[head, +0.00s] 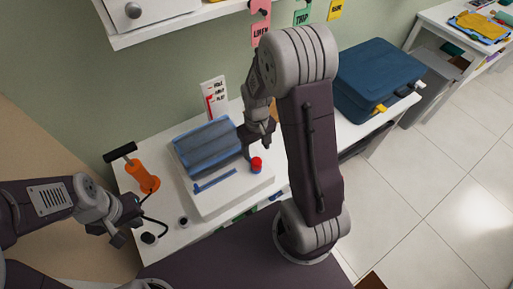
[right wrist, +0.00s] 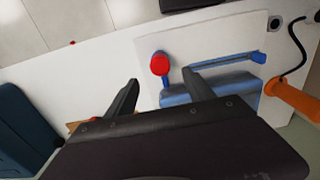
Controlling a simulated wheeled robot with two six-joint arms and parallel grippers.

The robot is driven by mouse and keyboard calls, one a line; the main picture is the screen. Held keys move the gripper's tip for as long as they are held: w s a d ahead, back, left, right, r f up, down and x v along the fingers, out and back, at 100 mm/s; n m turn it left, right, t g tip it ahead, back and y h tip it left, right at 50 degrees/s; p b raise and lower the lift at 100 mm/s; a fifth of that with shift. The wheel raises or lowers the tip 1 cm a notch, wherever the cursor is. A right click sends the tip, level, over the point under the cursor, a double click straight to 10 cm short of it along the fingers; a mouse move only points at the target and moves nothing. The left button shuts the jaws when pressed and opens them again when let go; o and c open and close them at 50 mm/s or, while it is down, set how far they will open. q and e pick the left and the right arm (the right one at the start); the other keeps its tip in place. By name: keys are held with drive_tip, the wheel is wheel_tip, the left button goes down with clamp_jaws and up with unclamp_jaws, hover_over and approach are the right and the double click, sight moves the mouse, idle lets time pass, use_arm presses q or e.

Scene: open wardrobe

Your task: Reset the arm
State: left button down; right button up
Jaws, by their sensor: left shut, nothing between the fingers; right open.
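My right arm rises in the middle of the head view and bends down to my right gripper (head: 262,135), which is over the white device by its blue slab (head: 208,147). In the right wrist view, my right gripper (right wrist: 160,92) is open with nothing between its fingers. A red-topped knob (head: 256,164) stands close to it; the knob also shows just beyond the fingers in the right wrist view (right wrist: 160,63). My left gripper (head: 124,222) is shut and empty at the lower left, near the table's left edge, below an orange-handled tool (head: 142,177).
The white device (head: 235,192) with a blue bar (head: 215,180) fills the middle of the white table. A small sign (head: 214,97) stands behind it. A dark blue case (head: 378,78) sits at the right end. A shelf with hanging tags (head: 261,32) is above. Open floor lies at right.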

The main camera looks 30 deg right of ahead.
drive_tip(key=shift+w+a+r, duration=0.15)
drive_tip(key=shift+w+r, duration=0.05)
drive_tip(key=shift+r, duration=0.05)
drive_tip(key=s+a+r+m+t, duration=0.1)
drive_tip(key=s+a+r, duration=0.3)
drive_tip(key=s, duration=0.4)
drive_tip(key=shift+s+a+r, duration=0.25)
drive_tip(key=shift+s+a, duration=0.05)
drive_tip(key=shift+s, duration=0.15)
idle(1.2)
